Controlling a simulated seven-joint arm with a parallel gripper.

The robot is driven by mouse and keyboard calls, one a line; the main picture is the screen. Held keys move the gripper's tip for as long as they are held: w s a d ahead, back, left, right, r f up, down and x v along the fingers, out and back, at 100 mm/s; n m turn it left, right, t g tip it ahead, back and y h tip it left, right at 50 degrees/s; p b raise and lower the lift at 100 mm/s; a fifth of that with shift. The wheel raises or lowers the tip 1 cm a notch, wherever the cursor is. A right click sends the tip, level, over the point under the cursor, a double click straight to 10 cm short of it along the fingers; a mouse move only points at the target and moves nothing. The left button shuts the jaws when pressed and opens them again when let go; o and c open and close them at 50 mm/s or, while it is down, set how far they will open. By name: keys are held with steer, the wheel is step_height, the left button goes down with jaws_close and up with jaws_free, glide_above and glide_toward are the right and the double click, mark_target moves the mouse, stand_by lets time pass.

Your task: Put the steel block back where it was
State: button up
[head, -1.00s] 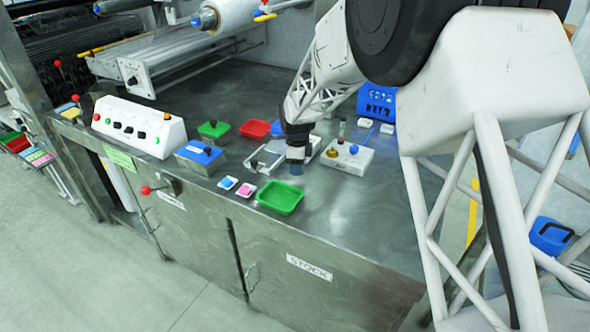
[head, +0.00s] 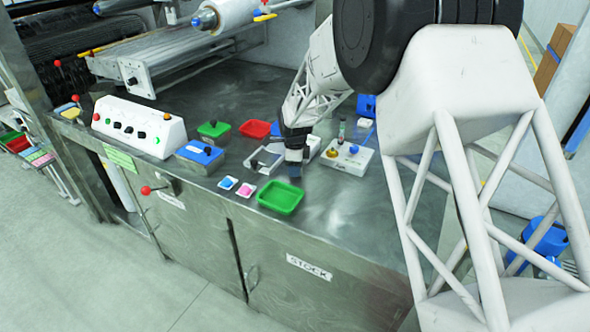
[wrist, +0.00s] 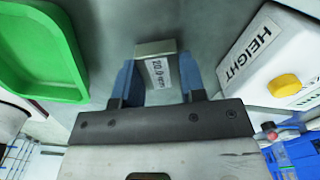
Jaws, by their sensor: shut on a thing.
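My gripper (head: 294,172) is over the steel bench, just behind the green tray. In the wrist view my gripper (wrist: 157,80) has its two blue fingers shut on the steel block (wrist: 152,48), a small grey block with a white label that seems to read 20.0 mm. The block sits between the fingertips with its label facing the camera. In the head view I cannot make out the block at the fingertips. I cannot tell whether the block touches the bench.
The empty green tray (head: 281,197) is close in front. The white HEIGHT unit (wrist: 262,58) with a yellow knob stands to the right. Bare bench (head: 345,215) lies right of the tray.

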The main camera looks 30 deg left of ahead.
steer(key=shift+f, duration=0.4)
steer(key=shift+f, duration=0.1)
steer(key=o, duration=1.1)
steer(key=shift+c, duration=0.2)
step_height(320, 180, up, 12)
stand_by(0.8)
